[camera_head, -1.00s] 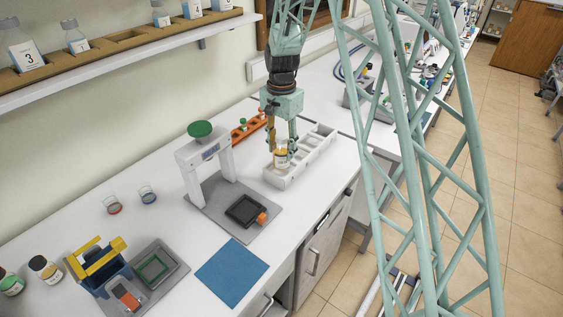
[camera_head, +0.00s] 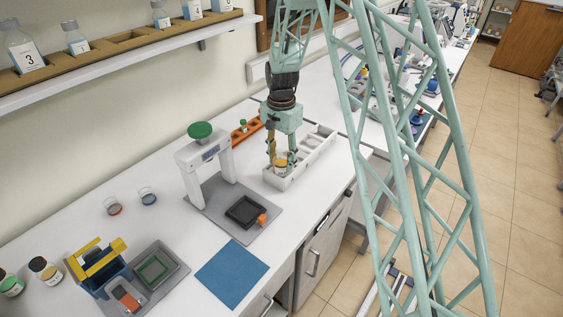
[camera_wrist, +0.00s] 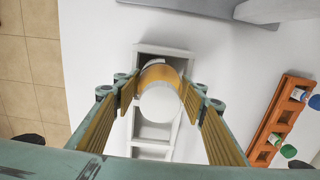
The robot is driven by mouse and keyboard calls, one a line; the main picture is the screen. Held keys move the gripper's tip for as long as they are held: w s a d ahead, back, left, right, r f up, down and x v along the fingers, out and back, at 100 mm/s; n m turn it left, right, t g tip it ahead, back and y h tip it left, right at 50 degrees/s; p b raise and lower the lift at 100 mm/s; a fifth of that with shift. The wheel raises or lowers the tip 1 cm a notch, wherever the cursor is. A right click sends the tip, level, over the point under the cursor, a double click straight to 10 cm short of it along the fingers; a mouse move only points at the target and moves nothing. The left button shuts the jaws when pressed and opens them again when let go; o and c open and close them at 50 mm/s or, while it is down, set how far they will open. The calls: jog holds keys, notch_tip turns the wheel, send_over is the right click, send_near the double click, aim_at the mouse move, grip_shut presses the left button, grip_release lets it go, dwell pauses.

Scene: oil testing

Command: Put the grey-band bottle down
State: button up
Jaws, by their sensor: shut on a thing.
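The bottle (camera_head: 281,161), with amber contents and a pale top, is between the fingers of my gripper (camera_head: 281,155). In the wrist view my gripper (camera_wrist: 159,95) is shut on the bottle (camera_wrist: 159,104), one finger on each side, and I look down on its round white top. The bottle is upright over the near-left end compartment of the white rack (camera_head: 318,148). Its lower part looks to be inside that compartment, but I cannot tell whether it touches the floor. The rack (camera_wrist: 151,134) also shows beneath it in the wrist view. The grey band cannot be made out.
A white stand with a green top (camera_head: 201,131) is nearer. A blue mat (camera_head: 231,262) lies on the bench. The white rack's farther compartments look empty.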

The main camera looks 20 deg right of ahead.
jog(key=shift+f, duration=0.4)
jog(key=shift+f, duration=0.2)
jog(key=o, duration=1.1)
jog(key=shift+o, duration=0.2)
jog(key=shift+r, duration=0.15)
notch_tip(320, 180, up, 12)
jog(key=shift+r, duration=0.1)
dwell(0.8)
